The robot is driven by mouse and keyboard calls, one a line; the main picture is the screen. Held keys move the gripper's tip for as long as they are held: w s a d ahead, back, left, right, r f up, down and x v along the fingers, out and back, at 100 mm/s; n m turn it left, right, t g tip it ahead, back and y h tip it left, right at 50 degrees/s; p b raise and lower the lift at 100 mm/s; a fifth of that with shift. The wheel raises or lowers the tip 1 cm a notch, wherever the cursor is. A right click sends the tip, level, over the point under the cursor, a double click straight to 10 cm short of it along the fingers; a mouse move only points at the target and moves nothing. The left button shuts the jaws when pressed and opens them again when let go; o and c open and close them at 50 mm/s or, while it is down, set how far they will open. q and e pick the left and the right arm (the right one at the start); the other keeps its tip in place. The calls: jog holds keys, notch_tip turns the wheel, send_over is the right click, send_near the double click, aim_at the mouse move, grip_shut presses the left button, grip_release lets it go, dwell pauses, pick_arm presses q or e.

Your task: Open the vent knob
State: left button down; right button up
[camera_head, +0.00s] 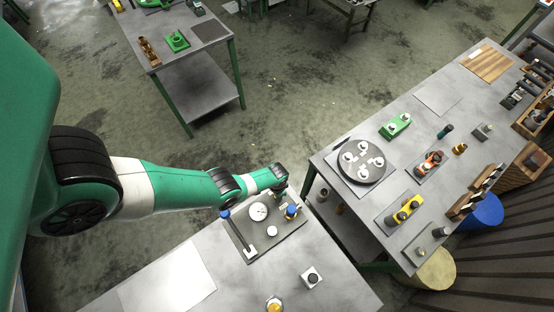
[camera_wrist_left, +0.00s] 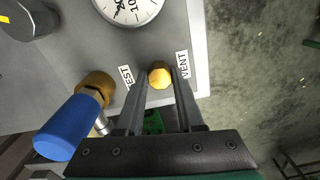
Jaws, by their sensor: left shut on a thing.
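The vent knob (camera_wrist_left: 159,76) is a small gold faceted knob beside the VENT label (camera_wrist_left: 185,64) in the left wrist view. My left gripper (camera_wrist_left: 160,82) has one finger on each side of this knob and is shut on it. In the head view my left gripper (camera_head: 281,187) is at the far edge of the grey panel (camera_head: 264,246) on the near table. The knob cannot be made out in that view. My right gripper is in neither view.
A blue-handled brass valve (camera_wrist_left: 72,125) stands left of my fingers, near a second label. A white dial gauge (camera_wrist_left: 130,8) is above the knob. The near table (camera_head: 225,262) also holds a small block (camera_head: 312,278). A cluttered table (camera_head: 395,160) stands to the right.

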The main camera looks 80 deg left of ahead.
pick_arm(q)
jog(key=n, duration=0.6)
jog(key=shift+f, duration=0.1)
jog(key=n, duration=0.7)
dwell(0.4)
jog(key=c, duration=0.5)
grip_release()
